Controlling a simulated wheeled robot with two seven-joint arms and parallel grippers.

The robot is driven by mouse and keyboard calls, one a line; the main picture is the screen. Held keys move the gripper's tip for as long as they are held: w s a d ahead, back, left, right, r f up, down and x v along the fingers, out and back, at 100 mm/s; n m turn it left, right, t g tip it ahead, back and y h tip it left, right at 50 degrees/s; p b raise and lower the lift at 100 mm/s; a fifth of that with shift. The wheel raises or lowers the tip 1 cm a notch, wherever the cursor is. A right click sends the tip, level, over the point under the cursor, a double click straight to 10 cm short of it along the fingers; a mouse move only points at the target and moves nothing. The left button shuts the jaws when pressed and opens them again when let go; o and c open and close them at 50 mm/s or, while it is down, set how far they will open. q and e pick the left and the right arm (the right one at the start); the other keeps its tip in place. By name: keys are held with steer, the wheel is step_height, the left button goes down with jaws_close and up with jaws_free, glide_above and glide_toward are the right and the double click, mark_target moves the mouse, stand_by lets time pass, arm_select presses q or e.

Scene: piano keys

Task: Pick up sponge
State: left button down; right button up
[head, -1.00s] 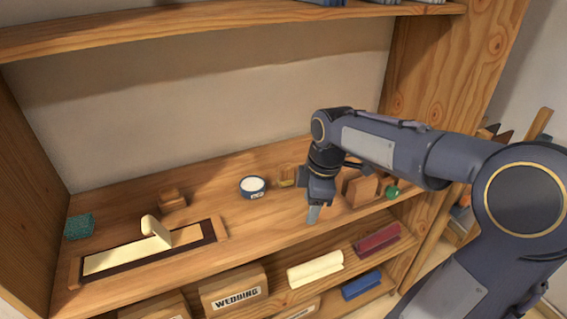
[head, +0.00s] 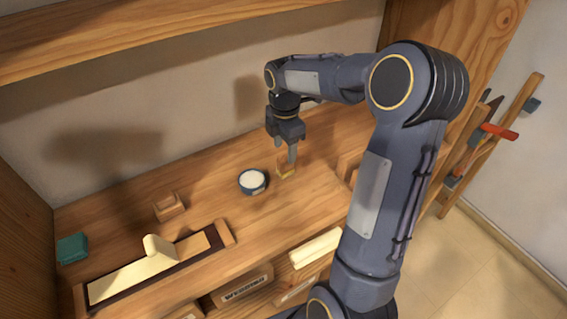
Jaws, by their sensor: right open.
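A teal, rough-textured block (head: 72,248), which looks like the sponge, sits at the far left of the wooden shelf (head: 215,200). My right gripper (head: 286,156) is open and points down. It is far to the right of the teal block, just above a small tan and yellow object (head: 286,172), which it partly hides. I cannot tell whether the fingers touch that object. My left gripper is not in view.
A blue bowl with white contents (head: 253,181) stands just left of my right gripper. A small wooden block (head: 169,206) and a long tray with a cream-handled tool (head: 158,250) lie further left. An upper shelf board (head: 130,28) runs overhead.

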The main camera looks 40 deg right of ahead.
mark_target(285, 157)
steer(key=f, duration=0.5)
steer(key=shift+w+d, duration=0.15)
steer(key=shift+d, duration=0.05)
steer(key=c, duration=1)
steer(key=shift+c, duration=0.4)
steer(key=shift+r, duration=0.1)
steer(key=shift+r, duration=0.5)
step_height(285, 157, up, 2)
steer(key=shift+a+r, duration=0.15)
steer(key=shift+r, duration=0.1)
steer(key=s+a+r+b, duration=0.1)
steer(key=s+a+r, duration=0.7)
steer(key=a, duration=0.3)
steer(key=shift+a+r, duration=0.15)
steer(key=shift+r, duration=0.55)
